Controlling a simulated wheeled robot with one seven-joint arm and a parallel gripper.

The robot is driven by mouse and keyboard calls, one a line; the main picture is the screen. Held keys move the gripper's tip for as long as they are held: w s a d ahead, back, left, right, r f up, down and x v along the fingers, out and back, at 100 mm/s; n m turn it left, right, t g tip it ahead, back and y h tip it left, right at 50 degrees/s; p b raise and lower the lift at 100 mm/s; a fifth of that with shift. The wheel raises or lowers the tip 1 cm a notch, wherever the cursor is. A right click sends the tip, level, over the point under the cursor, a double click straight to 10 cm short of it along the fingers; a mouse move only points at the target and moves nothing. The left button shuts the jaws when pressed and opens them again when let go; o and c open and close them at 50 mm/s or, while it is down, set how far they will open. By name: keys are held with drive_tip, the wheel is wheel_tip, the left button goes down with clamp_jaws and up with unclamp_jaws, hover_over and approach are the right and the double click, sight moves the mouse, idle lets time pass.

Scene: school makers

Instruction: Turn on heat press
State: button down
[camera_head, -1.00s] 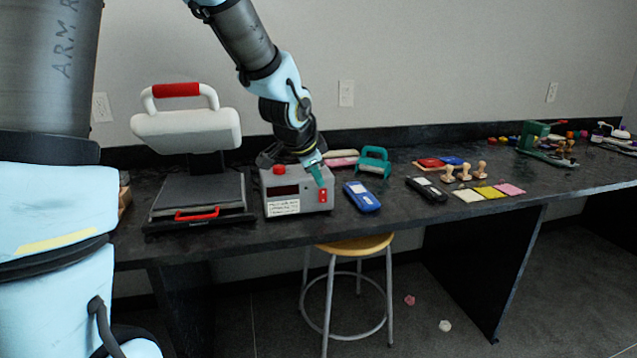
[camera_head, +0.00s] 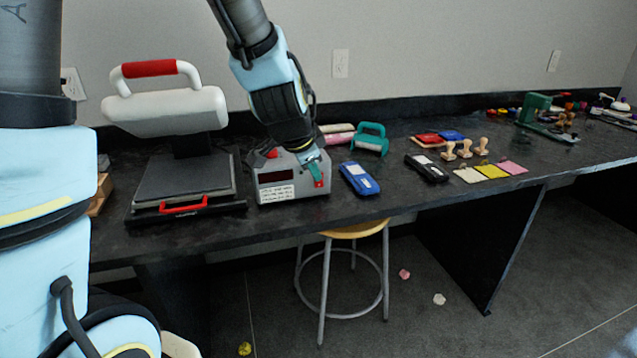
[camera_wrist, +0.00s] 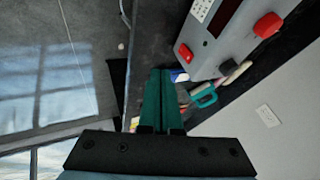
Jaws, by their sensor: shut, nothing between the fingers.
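The heat press has a raised white upper platen (camera_head: 168,111) with a red handle (camera_head: 148,68), standing above a dark lower plate (camera_head: 185,177). Right of it sits a grey control box (camera_head: 262,201) with a dark display, a label and a red knob on top, which also shows in the wrist view (camera_wrist: 268,25). A red rocker switch (camera_head: 319,184) is on the right of the box's front; it also shows in the wrist view (camera_wrist: 186,53). My gripper (camera_head: 314,164) is shut and empty, its teal fingers (camera_wrist: 160,72) close to the switch. Contact cannot be told.
A blue handheld device (camera_head: 359,179) and a black one (camera_head: 427,168) lie right of the box. Stamps, ink pads (camera_head: 492,171) and a teal-handled tool (camera_head: 370,139) are further along the dark bench. A stool (camera_head: 355,230) stands under the front edge.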

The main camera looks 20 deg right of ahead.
drive_tip(key=shift+f, duration=0.1)
drive_tip(key=x, duration=1)
drive_tip(key=w+p, duration=0.1)
drive_tip(key=w, duration=0.1)
drive_tip(key=shift+w+d, duration=0.15)
drive_tip(key=shift+w, duration=0.2)
drive_tip(key=shift+w+d+f, duration=0.1)
drive_tip(key=shift+w, duration=0.55)
drive_tip(key=shift+f, duration=0.1)
